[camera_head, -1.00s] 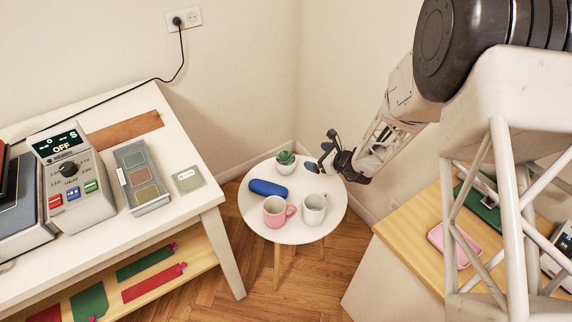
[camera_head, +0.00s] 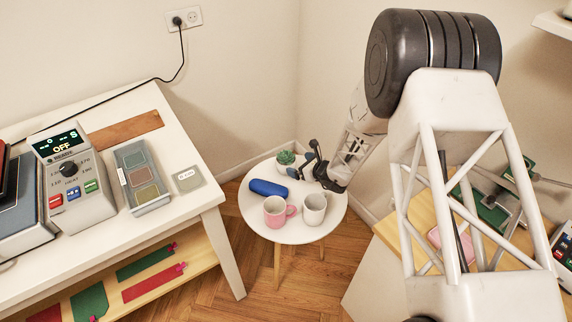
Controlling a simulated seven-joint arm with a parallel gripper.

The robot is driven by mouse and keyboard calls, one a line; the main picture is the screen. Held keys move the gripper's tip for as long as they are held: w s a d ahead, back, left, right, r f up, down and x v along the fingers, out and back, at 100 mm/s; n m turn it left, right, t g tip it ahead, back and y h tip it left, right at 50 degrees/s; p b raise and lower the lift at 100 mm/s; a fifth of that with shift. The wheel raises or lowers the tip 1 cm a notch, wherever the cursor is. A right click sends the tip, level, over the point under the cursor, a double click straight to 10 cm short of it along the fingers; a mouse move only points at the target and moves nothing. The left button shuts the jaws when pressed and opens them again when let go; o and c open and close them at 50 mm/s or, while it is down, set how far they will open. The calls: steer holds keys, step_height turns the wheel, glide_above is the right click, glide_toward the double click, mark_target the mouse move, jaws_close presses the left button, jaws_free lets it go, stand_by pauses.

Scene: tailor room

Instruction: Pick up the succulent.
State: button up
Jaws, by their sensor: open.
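The succulent (camera_head: 286,157) is a small green plant in a white pot at the back of the small round white table (camera_head: 290,231). My gripper (camera_head: 305,163) is just to the right of the succulent, low over the table. Its dark fingers are open and point left towards the pot. I see no contact with the plant, though the exact gap is hard to tell. The pot is partly visible below the leaves.
On the round table are a blue case (camera_head: 268,188), a pink mug (camera_head: 275,211) and a white mug (camera_head: 314,209), all in front of the succulent. The walls meet close behind the table. A white worktable (camera_head: 215,205) with devices stands at the left.

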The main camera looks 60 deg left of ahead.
mark_target(292, 161)
steer(key=shift+s+a+f, duration=0.1)
steer(key=shift+a+f, duration=0.15)
steer(key=shift+a, duration=0.45)
steer(key=shift+a, duration=0.1)
steer(key=shift+x, duration=2.5)
steer(key=shift+s, duration=0.1)
steer(key=c, duration=1)
steer(key=shift+r, duration=0.1)
steer(key=shift+r, duration=4.9)
